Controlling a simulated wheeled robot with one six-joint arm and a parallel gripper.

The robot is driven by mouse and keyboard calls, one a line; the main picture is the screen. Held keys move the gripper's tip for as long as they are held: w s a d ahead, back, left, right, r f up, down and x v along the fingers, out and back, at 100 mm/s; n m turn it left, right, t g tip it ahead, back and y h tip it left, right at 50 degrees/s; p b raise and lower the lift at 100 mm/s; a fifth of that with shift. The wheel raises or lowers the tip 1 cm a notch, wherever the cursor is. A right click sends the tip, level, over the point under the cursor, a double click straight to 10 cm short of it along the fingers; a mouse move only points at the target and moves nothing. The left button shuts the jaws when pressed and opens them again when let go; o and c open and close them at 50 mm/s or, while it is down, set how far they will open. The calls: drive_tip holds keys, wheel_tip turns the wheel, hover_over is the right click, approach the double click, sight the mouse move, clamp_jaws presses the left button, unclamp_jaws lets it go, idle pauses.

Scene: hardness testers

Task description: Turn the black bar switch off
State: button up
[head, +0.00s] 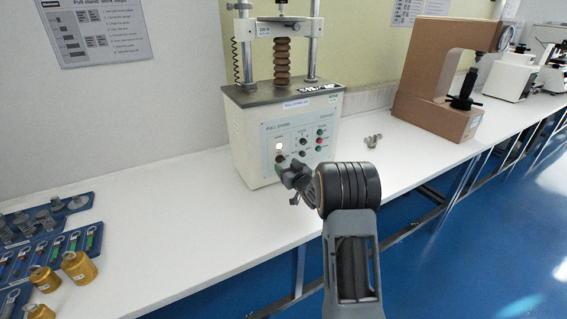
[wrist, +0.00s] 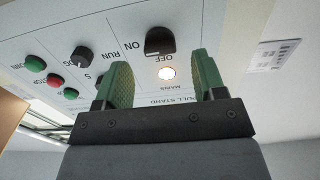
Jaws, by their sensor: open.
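The black bar switch (wrist: 159,41) is on the front panel of the pull stand (head: 268,115), with ON and OFF printed beside it. The wrist view shows the panel upside down. The lamp marked MAINS (wrist: 166,73) next to the switch glows; it also glows in the head view (head: 279,147). My gripper (head: 290,170) is in front of the panel's lower left, largely covering the switch in the head view. In the wrist view its green fingers (wrist: 161,66) are open and empty, one to each side of the switch's line, with the switch beyond their tips.
A black selector knob (wrist: 82,56), green buttons and a red button (wrist: 54,80) share the panel. A small grey metal part (head: 373,141) lies right of the stand. A brown tester (head: 432,75) stands farther right. Blue trays and brass weights (head: 78,267) lie at left. White bench between is clear.

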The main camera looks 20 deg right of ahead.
sight(282, 161)
drive_tip(key=shift+w+a, duration=0.2)
drive_tip(key=shift+w, duration=1.3)
drive_tip(key=c, duration=0.9)
drive_tip(key=shift+f, duration=0.1)
drive_tip(key=shift+n+b, duration=8.9)
drive_tip(key=shift+b, duration=1.15)
